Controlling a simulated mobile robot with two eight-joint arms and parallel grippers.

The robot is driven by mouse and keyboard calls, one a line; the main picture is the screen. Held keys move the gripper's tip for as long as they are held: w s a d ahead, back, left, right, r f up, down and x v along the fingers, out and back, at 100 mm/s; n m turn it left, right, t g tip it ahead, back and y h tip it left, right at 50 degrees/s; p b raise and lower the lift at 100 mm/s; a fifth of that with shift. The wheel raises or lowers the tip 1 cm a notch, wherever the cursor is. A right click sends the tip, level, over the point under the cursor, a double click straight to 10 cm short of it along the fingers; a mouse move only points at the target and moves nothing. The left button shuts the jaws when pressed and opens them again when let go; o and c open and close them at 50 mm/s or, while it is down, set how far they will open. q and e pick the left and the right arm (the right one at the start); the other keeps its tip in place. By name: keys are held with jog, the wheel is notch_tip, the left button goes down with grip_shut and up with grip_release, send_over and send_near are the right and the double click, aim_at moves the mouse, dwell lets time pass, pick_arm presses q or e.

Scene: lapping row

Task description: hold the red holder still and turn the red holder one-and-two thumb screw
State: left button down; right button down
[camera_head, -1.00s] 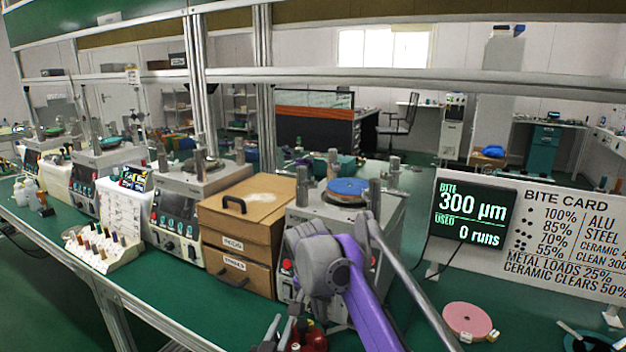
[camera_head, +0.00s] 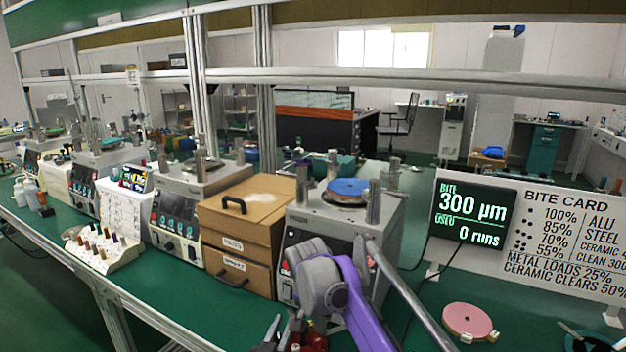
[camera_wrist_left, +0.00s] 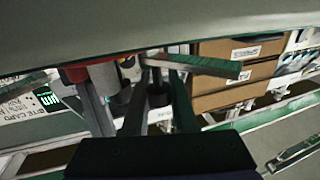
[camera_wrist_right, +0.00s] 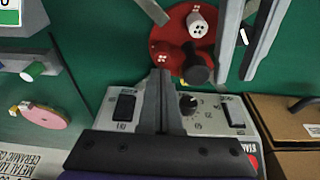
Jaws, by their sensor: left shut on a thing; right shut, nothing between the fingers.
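The red holder (camera_wrist_right: 181,46) is a round red piece lying on the green bench, seen in the right wrist view. It bears a white knob with dark dots (camera_wrist_right: 198,25), a dark knob (camera_wrist_right: 197,70) and a small red knob with pale dots (camera_wrist_right: 161,58). A bit of the holder shows at the bottom of the head view (camera_head: 316,341) and in the left wrist view (camera_wrist_left: 75,74). My right gripper (camera_wrist_right: 160,74) is shut and empty, its tips close by the small red knob; contact cannot be told. My left gripper (camera_wrist_left: 158,70) is shut on the holder, its grip partly hidden.
A grey lapping machine (camera_head: 338,222) stands just behind the holder, with a cardboard drawer box (camera_head: 238,232) to its left. A pink disc (camera_head: 469,320) and the bite card (camera_head: 570,230) are to the right. Green bench is free between them.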

jog(key=shift+w+d, duration=0.25)
jog(key=shift+w, duration=0.2)
dwell(0.7)
jog(key=shift+s+a, duration=0.1)
jog(key=shift+s+a, duration=0.1)
jog(key=shift+s, duration=0.1)
jog(key=w+v, duration=0.1)
jog(key=v, duration=0.5)
jog(key=shift+d, duration=0.25)
jog(key=shift+r, duration=0.15)
pick_arm(q)
jog(key=c, duration=0.6)
grip_release()
